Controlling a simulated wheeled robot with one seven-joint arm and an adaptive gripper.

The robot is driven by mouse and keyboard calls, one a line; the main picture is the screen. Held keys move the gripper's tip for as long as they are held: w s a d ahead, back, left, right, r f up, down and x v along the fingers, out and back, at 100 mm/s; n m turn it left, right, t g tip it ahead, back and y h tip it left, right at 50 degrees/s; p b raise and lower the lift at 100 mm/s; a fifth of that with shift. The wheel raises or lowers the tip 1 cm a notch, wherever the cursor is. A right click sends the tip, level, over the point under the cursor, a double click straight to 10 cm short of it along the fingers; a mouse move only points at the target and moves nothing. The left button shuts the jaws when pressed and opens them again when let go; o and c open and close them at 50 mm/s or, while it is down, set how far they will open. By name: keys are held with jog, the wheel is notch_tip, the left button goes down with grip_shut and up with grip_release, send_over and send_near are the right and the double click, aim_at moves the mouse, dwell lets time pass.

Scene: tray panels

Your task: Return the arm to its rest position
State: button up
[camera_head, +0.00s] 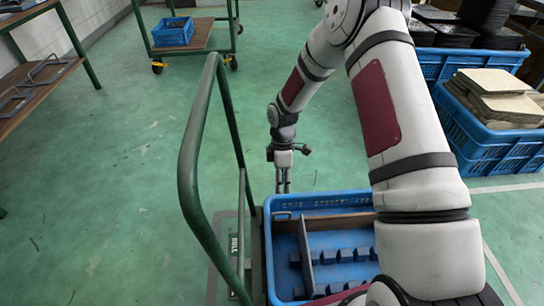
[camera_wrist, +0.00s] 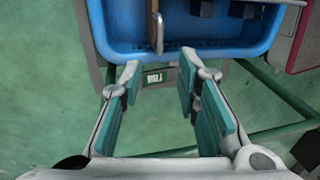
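My arm reaches out over the cart from the right of the head view, bent at the elbow. My gripper (camera_head: 283,188) points down by the far left corner of a blue crate (camera_head: 300,203). In the wrist view my gripper (camera_wrist: 160,75) has its two teal-padded fingers spread with nothing between them. The crate's rim (camera_wrist: 180,52) lies just past the fingertips. My arm hides the crate's right part.
A green cart handle (camera_head: 190,150) rises left of the crate. Blue crates (camera_head: 480,140) with stacked boards (camera_head: 500,95) stand at right. Another cart (camera_head: 190,38) with a small blue crate is at the back. A wooden table (camera_head: 30,95) is at left. Green floor between is clear.

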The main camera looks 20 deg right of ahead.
jog(key=shift+r, duration=0.1)
jog(key=s+d+r+m+t+h, duration=0.1)
jog(key=s+r+m, duration=0.4)
jog(key=r, duration=0.9)
jog(key=s+d+r+m+h, duration=0.15)
jog(key=s+r, duration=0.45)
jog(key=r, duration=0.8)
jog(key=s+a+r+m+y, duration=0.1)
jog(key=s+r+m, duration=0.2)
jog(key=s, duration=0.6)
jog(key=s+r+m+t, duration=0.1)
jog(key=s+r+m, duration=0.2)
jog(key=s, duration=0.6)
jog(key=s+a+r+m+y, duration=0.1)
jog(key=s+r+m, duration=0.25)
jog(key=s, duration=0.55)
notch_tip(320, 180, up, 32)
jog(key=t+p, duration=0.4)
jog(key=p, duration=2.6)
jog(key=shift+w+d+f, duration=0.15)
jog(key=shift+d, duration=0.2)
